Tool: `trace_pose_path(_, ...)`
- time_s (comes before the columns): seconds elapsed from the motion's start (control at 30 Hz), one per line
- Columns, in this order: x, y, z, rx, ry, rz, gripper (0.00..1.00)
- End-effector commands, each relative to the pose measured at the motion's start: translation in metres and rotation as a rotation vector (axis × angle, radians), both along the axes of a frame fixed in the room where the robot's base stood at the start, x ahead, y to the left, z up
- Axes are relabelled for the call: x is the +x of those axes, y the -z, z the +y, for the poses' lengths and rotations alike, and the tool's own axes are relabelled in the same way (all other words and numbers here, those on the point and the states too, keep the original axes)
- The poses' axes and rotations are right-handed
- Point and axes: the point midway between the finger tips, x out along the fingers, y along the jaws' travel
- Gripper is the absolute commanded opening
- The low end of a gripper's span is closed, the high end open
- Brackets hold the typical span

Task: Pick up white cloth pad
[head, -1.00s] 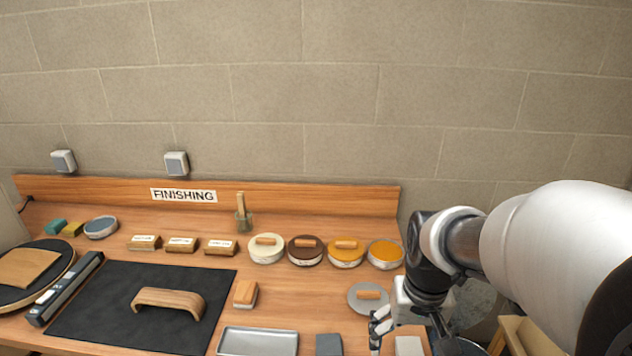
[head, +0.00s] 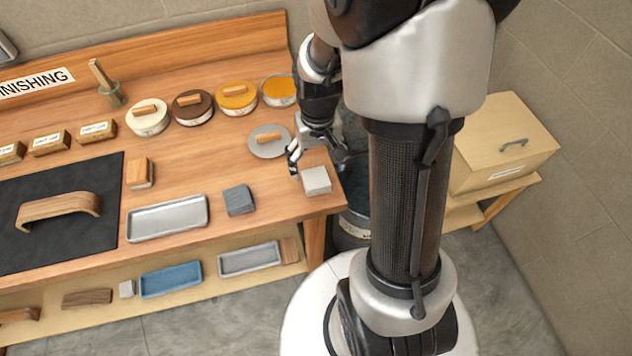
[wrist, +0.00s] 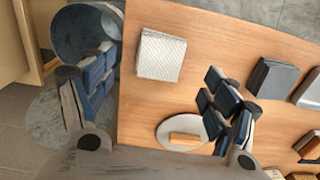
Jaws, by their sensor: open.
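The white cloth pad (head: 316,180) is a small pale square block near the right front corner of the bench. It also shows in the wrist view (wrist: 160,56), lying flat with a textured top, beyond and between the open fingers. My gripper (head: 308,160) is open and empty, just behind the pad in the head view. In the wrist view my gripper (wrist: 155,105) has its fingers spread wide, the left one past the bench edge and the right one over the wood. The fingers look apart from the pad.
A dark grey pad (head: 239,199) and a metal tray (head: 167,218) are to the left. A dark bin (head: 352,230) stands beside the bench's right edge. Bare wood surrounds the white pad.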

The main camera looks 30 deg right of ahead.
Motion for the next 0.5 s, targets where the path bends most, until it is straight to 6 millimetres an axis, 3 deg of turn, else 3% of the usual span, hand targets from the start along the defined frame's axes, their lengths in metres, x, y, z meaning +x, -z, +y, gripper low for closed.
trace_pose_path(0.27,0.001,0.018,0.0,0.0,0.0,0.001,0.8)
trace_pose_path(0.5,0.004,0.055,0.0,0.001,0.0,0.003,0.8)
